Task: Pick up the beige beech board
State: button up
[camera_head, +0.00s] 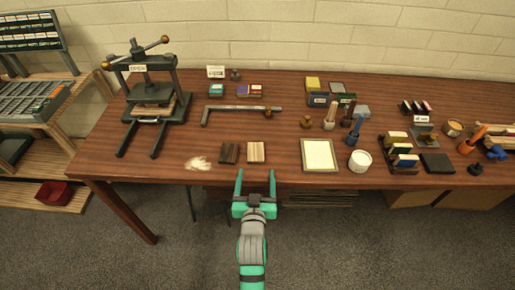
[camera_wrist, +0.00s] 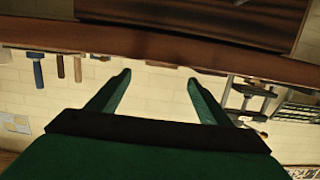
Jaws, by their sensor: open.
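The beige beech board (camera_head: 256,152) is a small pale block with brown stripes, lying on the brown table near its front edge. A darker brown striped board (camera_head: 229,153) lies just to its left. My gripper (camera_head: 256,179) is open and empty at the table's front edge, in front of the beige board and apart from it. In the wrist view my gripper (camera_wrist: 158,78) also shows open with nothing between its fingers. That view looks upside down, and I cannot make out the beige board for certain in it.
A pale crumpled scrap (camera_head: 198,164) lies left of the boards. A framed cream sheet (camera_head: 320,155) lies to the right, and a white tub (camera_head: 359,161) stands beyond it. A long metal bar (camera_head: 243,110) lies behind. A press (camera_head: 152,95) stands at back left.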

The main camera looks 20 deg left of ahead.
send_near(256, 149)
jog(key=shift+w+f, duration=0.3)
jog(key=shift+w, duration=0.6)
jog(key=x, duration=0.4)
jog(key=shift+s+a+r, duration=0.1)
jog(key=shift+a, duration=0.25)
jog(key=shift+w+a, duration=0.15)
jog(key=shift+w, duration=0.5)
jog(key=shift+c, duration=0.5)
jog(key=c, duration=1.1)
